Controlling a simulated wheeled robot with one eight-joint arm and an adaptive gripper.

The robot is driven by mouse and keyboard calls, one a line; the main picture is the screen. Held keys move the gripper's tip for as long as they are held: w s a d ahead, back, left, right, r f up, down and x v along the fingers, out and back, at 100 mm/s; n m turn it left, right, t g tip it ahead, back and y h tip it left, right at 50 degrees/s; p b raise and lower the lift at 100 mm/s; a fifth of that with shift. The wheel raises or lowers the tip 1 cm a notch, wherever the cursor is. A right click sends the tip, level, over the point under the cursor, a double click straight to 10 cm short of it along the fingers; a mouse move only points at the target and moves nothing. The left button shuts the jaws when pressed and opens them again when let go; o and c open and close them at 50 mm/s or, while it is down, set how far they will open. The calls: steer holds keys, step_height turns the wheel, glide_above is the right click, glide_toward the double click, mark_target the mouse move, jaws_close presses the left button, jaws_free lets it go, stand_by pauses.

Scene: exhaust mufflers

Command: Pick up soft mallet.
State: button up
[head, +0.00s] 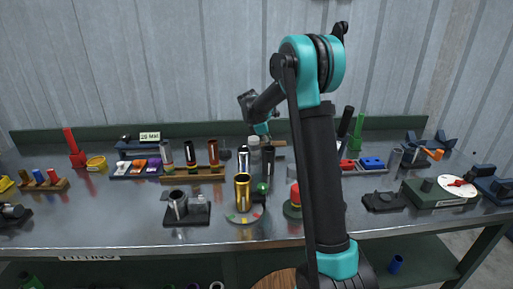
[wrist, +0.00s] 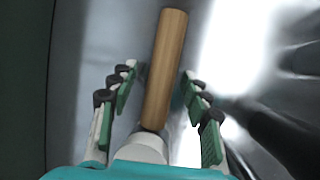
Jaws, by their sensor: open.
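A tan wooden handle (wrist: 166,60), which looks like the soft mallet's, runs lengthwise between the fingers of my gripper (wrist: 158,78) in the wrist view. The green-padded fingers are open, one on each side, with a gap to the wood. A pale rounded piece (wrist: 140,150) is at the handle's near end; I cannot tell whether it is the mallet head. In the head view my gripper (head: 261,129) is low over the back middle of the bench, and a small part of the wooden handle (head: 279,143) shows beside it. The rest is hidden.
The grey bench (head: 110,215) holds many parts. A wooden rack with upright tubes (head: 213,155) stands left of my gripper, and a brass cylinder (head: 242,190) stands in front. Blue bins (head: 371,163) and a dial gauge (head: 457,187) are at the right. A green back ledge (head: 70,134) runs behind.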

jaws_close()
steer(key=shift+r, duration=0.1)
stand_by(0.3)
